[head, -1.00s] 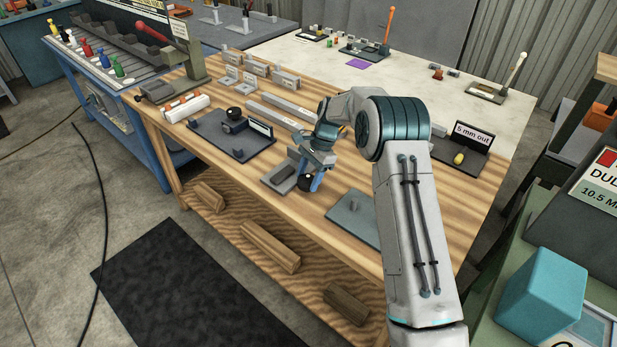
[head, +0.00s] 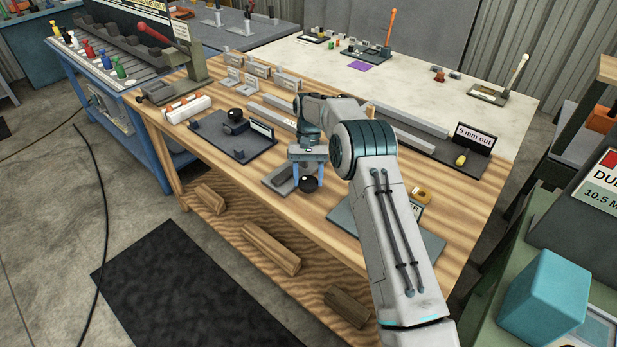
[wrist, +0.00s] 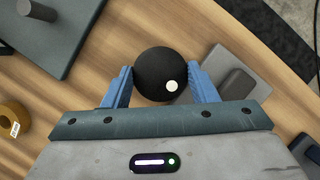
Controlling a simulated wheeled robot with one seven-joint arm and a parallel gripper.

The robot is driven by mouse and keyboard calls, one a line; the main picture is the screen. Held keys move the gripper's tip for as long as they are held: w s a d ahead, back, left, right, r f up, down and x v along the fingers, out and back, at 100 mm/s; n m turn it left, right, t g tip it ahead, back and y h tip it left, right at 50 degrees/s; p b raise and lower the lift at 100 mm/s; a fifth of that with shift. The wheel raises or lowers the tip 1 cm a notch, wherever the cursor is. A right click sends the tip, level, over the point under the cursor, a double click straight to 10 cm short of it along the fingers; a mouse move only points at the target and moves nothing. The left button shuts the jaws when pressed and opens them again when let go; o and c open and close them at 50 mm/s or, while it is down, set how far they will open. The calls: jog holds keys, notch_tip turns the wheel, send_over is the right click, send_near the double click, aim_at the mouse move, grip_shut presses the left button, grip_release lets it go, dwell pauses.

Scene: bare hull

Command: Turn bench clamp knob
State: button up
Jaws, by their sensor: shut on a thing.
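The black round knob (wrist: 158,75) has a white dot on its top, at the lower right in the wrist view. It also shows in the head view (head: 307,184), low between my gripper's fingers. My gripper (wrist: 160,85) has a blue finger on each side of the knob and is shut on it. In the head view my gripper (head: 308,178) points down at the wooden bench. A small grey plate (wrist: 228,70) with a dark block on it lies beside the knob. The clamp's body under the knob is hidden.
A dark tray (head: 240,152) with a black knob stands to the left on the bench (head: 240,185). A grey plate with a peg (wrist: 60,30) lies on the other side, near an orange tape roll (wrist: 13,118). Bare wood lies between them.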

jog(key=n+h, duration=0.1)
jog(key=n, duration=0.1)
jog(key=n+h, duration=0.1)
jog(key=n, duration=0.2)
jog(key=shift+a+r+n+t, duration=0.1)
jog(key=shift+a+n+t, duration=0.1)
jog(key=shift+n+t, duration=0.15)
jog(key=n+t+h+b, duration=0.1)
jog(key=n, duration=0.3)
jog(key=shift+s+a, duration=0.1)
jog(key=n+t, duration=0.1)
jog(key=n, duration=0.1)
jog(key=n+t+h+b, duration=0.1)
jog(key=n, duration=0.2)
jog(key=shift+s, duration=0.1)
jog(key=n+t, duration=0.1)
jog(key=n, duration=0.3)
jog(key=shift+s+b, duration=0.1)
jog(key=shift+b, duration=0.2)
jog(key=shift+n+t, duration=0.25)
jog(key=o, duration=1)
